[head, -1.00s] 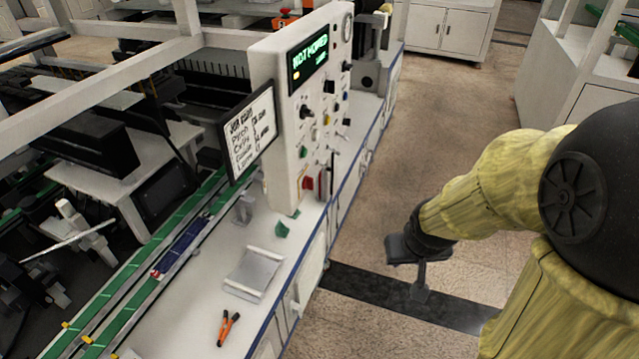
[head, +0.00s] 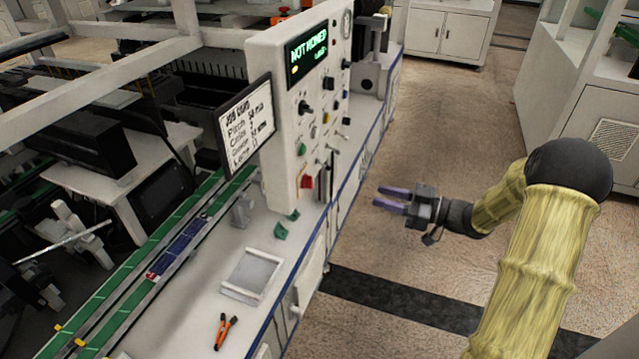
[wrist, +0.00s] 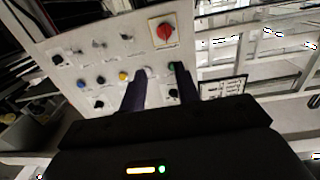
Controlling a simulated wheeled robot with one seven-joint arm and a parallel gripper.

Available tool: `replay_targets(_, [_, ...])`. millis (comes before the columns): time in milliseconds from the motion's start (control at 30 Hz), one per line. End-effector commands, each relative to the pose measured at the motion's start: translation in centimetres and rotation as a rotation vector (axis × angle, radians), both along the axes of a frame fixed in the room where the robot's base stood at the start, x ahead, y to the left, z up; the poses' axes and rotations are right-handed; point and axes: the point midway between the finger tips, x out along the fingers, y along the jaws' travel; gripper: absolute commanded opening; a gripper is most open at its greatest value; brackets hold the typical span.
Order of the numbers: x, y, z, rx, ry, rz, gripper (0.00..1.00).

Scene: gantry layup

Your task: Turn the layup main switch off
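The control panel (head: 318,130) is an upright pale box on the white bench. A red switch (head: 307,182), which looks like the main switch, sits low on its face. In the wrist view it is a round red knob (wrist: 163,32) on a square plate, near the top of the upturned panel. Its exact turn position is too small to tell. My gripper (head: 384,199) is right of the panel, over the aisle, apart from it. In the wrist view its two dark fingers (wrist: 160,88) are spread, with nothing between them, pointing toward the panel.
The panel display (head: 307,52) reads "NOT HOMED". Other knobs and buttons crowd the panel, including a green button (wrist: 173,66). A job card (head: 246,124) stands to its left. Orange-handled pliers (head: 226,330) and a tray (head: 251,275) lie on the bench. The aisle floor is clear.

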Motion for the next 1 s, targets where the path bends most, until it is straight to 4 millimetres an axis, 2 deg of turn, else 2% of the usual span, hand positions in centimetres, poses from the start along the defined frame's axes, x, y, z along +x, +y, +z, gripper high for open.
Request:
replay_targets(367, [-0.5,-0.1,0.0,0.022,-0.003,0.034,0.32])
replay_targets(533, [-0.2,0.7,0.1,0.022,-0.003,0.034,0.32])
replay_targets(667, [0.3,2.2,0.2,0.022,-0.003,0.036,0.32])
replay_targets(1000, [2.3,7.8,0.2,0.021,-0.002,0.036,0.32])
